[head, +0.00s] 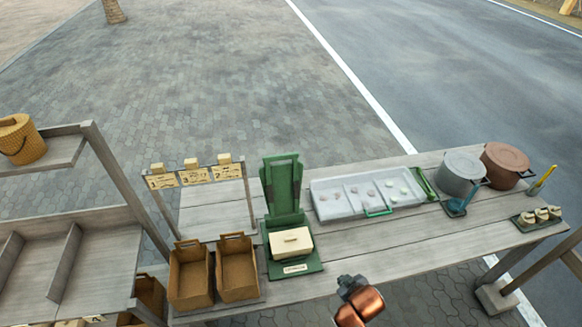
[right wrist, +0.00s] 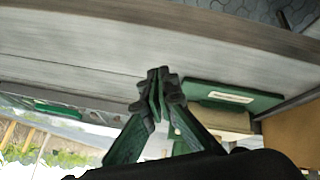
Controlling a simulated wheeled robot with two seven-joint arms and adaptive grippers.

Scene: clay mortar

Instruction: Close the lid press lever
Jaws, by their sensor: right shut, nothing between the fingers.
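The green lid press (head: 294,268) stands on the wooden table. Its lever (head: 281,184) is a tall green frame standing raised at the back of the base. A cream lidded box (head: 291,242) sits on the base in front of the lever. My right gripper (head: 350,284) is at the table's front edge, right of and in front of the press, apart from it. The right wrist view shows its fingers (right wrist: 160,90) closed together and empty, with the press base (right wrist: 232,95) and cream box (right wrist: 222,119) beyond. My left gripper is not in view.
Two brown bins (head: 190,274) stand close left of the press, below a rack of signs (head: 195,176). A pale tray (head: 366,191) with small pieces lies to the right. A grey pot (head: 460,172) and a brown pot (head: 504,164) stand farther right.

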